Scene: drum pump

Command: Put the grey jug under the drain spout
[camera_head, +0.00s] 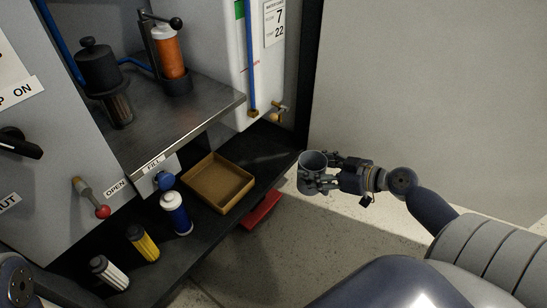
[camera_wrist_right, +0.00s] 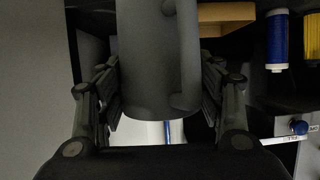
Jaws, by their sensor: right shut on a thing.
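The grey jug (camera_head: 312,160) is held between the fingers of my right gripper (camera_head: 322,174), in front of the dark lower shelf's right end. Its open mouth shows from above in the head view. In the right wrist view the jug (camera_wrist_right: 145,60) fills the middle, with fingers on both sides and its handle on the right. A brass tap (camera_head: 279,108), which looks like the drain spout, sticks out low on the white panel, up and left of the jug and apart from it. My left gripper is not in view.
A brown tray (camera_head: 218,202) sits on the dark lower shelf (camera_head: 262,148). Blue (camera_head: 176,214), yellow (camera_head: 143,243) and white (camera_head: 109,272) cartridges stand to its left. A steel shelf (camera_head: 190,120) overhangs behind. The dark shelf is bare between tray and tap.

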